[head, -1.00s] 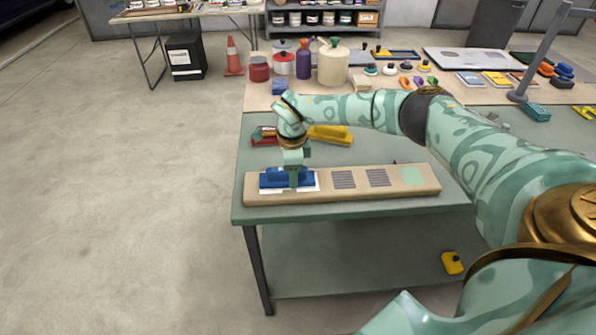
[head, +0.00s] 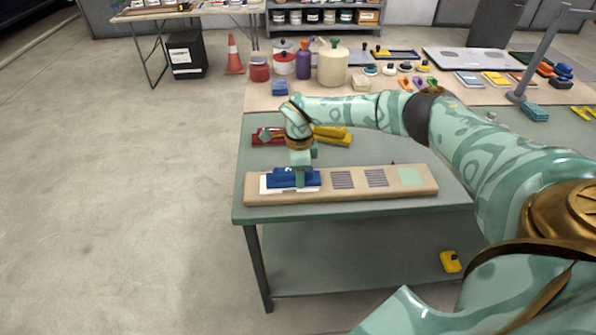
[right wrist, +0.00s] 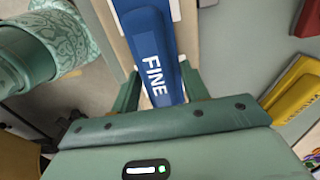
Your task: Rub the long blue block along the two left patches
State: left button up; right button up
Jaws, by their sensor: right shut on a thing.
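The long blue block (head: 283,180) lies on the left end of a tan board (head: 427,188), over a white area (head: 265,186) that shows at its left and front edges. How the two left patches divide is hidden under the block. My right gripper (head: 301,176) is shut on the blue block from above. In the right wrist view the block (right wrist: 150,45), lettered "FINE", sits between the fingers. To the right on the board are two grey striped patches (head: 343,180) (head: 376,178) and a pale green patch (head: 410,176). My left gripper is out of view.
The board lies near the front edge of a green table (head: 300,213). Behind it lie a red block (head: 260,138) and a yellow block (head: 335,137). Farther back are jars, bottles and small tools. A yellow object (head: 450,261) is on the lower shelf.

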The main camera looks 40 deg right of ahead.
jog(key=shift+w+a+f, duration=0.1)
jog(key=shift+w+a, duration=0.25)
jog(key=shift+a, duration=0.3)
jog(key=shift+w+a, duration=0.3)
jog(key=shift+a, duration=0.3)
jog(key=shift+s+d, duration=0.25)
jog(key=shift+d, duration=0.15)
jog(key=shift+s+d+p, duration=0.1)
jog(key=shift+d+p, duration=0.2)
notch_tip(320, 180, up, 7)
jog(key=p, duration=0.5)
jog(key=shift+r+p, duration=0.2)
jog(key=shift+p, duration=0.15)
jog(key=shift+f, duration=0.1)
